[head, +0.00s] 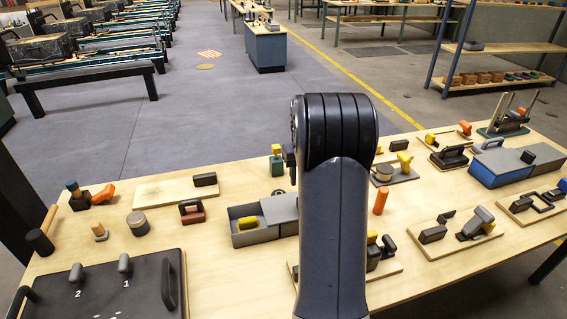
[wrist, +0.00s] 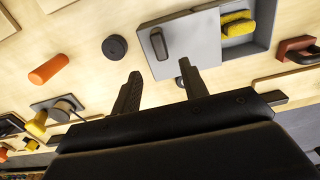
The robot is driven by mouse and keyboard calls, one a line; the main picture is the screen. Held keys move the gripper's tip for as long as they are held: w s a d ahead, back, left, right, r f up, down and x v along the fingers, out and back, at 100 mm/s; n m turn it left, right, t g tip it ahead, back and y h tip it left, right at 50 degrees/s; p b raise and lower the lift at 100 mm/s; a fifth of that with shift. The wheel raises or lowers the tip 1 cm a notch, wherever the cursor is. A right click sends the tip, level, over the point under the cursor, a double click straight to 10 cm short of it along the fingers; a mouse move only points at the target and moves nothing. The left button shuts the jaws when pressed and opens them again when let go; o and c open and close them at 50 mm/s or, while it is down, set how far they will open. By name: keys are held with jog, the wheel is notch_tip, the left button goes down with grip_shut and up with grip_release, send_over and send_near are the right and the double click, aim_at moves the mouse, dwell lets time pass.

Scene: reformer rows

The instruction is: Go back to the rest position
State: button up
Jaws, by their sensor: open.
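My gripper (wrist: 160,88) shows in the wrist view with its two dark fingers apart and nothing between them. It is above the wooden table (head: 140,270), beside a grey box with a sliding lid (wrist: 190,40). In the head view my arm stands upright in the middle and hides the gripper and part of the table behind it. The grey box (head: 250,238) sits just left of my arm, with a yellow block (head: 247,222) in its open half.
A black panel with handles (head: 110,295) lies front left. A blue toolbox (head: 495,170) and several boards with fixtures fill the right side. Open floor (head: 190,110) lies beyond the table, with a low black bench (head: 90,78) at the left.

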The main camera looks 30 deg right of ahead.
notch_tip(320, 180, down, 11)
jog(key=shift+p, duration=0.35)
jog(key=shift+w+a+r, duration=0.1)
jog(key=shift+w+a, duration=0.05)
jog(key=shift+a, duration=0.4)
jog(key=shift+r, duration=0.15)
